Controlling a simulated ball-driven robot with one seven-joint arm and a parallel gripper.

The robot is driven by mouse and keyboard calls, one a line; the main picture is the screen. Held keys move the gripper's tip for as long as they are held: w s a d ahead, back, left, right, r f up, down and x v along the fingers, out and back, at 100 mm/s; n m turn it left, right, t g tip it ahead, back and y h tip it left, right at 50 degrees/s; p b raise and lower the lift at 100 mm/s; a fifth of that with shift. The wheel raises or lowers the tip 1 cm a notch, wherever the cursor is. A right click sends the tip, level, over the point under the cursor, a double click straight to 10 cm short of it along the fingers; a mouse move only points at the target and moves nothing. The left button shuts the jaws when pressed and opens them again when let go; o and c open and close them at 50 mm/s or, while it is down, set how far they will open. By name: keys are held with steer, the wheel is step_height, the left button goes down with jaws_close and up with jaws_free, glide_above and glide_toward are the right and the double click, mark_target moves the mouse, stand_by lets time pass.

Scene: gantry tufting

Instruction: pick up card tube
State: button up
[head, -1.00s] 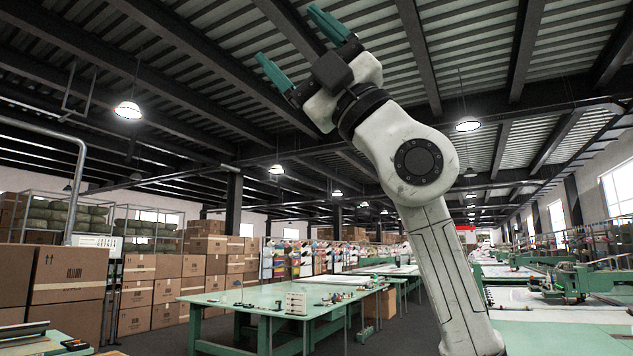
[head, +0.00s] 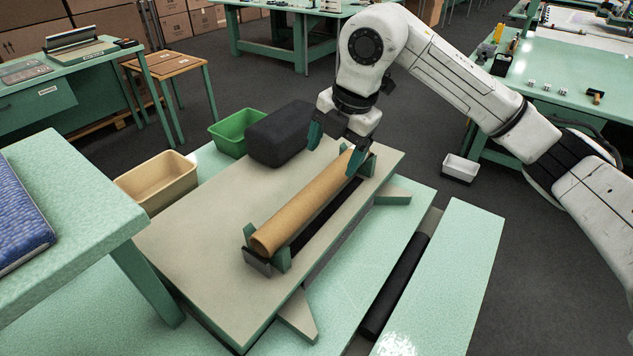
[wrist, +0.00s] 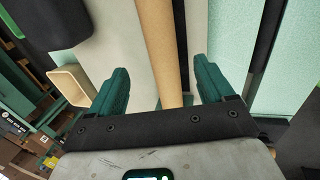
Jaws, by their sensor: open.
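The card tube (head: 302,206) is a long tan cylinder. It lies across green cradle supports on a beige board, running from lower left to upper right in the head view. My gripper (head: 335,145) is over the tube's far end, open, with its teal fingers pointing down. In the wrist view the tube (wrist: 163,50) runs between the two open fingers of the gripper (wrist: 167,85), apart from both. The far end of the tube is partly hidden by the gripper in the head view.
A dark block (head: 280,135) sits on the board (head: 185,235) left of the gripper. A green bin (head: 229,133) and a tan bin (head: 157,181) stand beyond the board's left edge. A black roller (head: 396,286) lies in a slot at right. A blue pad (head: 18,215) is far left.

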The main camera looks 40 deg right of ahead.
mark_target(322, 183)
steer(key=x, duration=0.4)
steer(key=shift+s+a+p+x, duration=0.15)
steer(key=shift+p+x, duration=0.15)
steer(key=shift+x, duration=0.6)
steer(key=shift+s+a+p+x, duration=0.1)
steer(key=shift+p+x, duration=0.2)
steer(key=shift+x, duration=0.65)
steer(key=shift+s+a+p+x, duration=0.15)
steer(key=shift+p+x, duration=0.15)
steer(key=shift+x, duration=0.6)
steer(key=shift+w, duration=0.1)
steer(key=c, duration=1.2)
